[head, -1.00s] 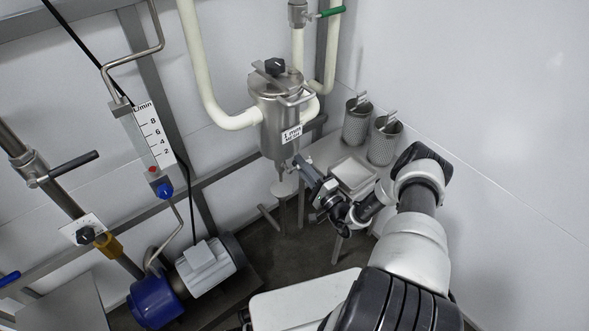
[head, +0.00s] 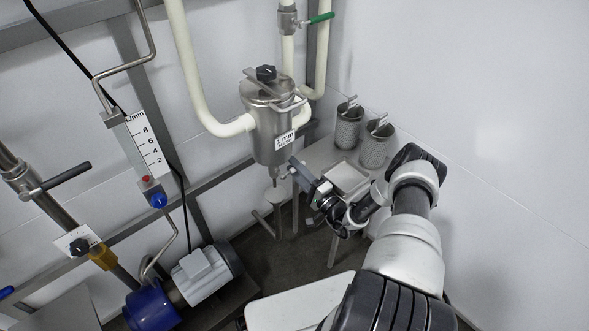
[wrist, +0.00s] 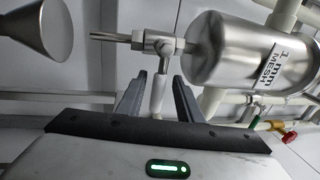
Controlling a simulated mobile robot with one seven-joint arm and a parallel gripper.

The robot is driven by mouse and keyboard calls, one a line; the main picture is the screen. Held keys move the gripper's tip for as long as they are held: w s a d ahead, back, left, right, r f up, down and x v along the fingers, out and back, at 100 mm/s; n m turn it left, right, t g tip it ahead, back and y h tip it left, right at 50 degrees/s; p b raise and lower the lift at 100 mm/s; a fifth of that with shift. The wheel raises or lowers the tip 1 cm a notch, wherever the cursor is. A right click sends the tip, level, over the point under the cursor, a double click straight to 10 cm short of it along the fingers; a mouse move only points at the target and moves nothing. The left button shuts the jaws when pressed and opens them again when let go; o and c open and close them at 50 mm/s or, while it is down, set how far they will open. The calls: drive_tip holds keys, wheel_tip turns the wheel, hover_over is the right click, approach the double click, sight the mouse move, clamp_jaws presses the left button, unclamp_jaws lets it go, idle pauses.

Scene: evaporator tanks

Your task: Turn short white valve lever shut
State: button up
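The short white valve lever (wrist: 158,93) shows in the wrist view. It hangs from a small metal valve (wrist: 165,45) on the thin outlet of the steel mesh strainer (wrist: 208,50). My gripper (wrist: 159,80) is open, with one finger on each side of the lever and a visible gap on both sides. In the head view the strainer (head: 270,125) hangs at upper middle, and my gripper (head: 293,168) is just below and right of it. The lever is too small and hidden to make out there.
A funnel (wrist: 35,32) lies in line with the outlet. Perforated baskets (head: 375,147) stand on the bench to the right. A green-handled valve (head: 318,19) is above. A flow meter (head: 148,150) and a blue pump (head: 150,308) are at left. The right wall is bare.

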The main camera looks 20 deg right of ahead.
drive_tip(key=p+v, duration=0.2)
drive_tip(key=v, duration=1.5)
drive_tip(key=shift+s+f, duration=0.15)
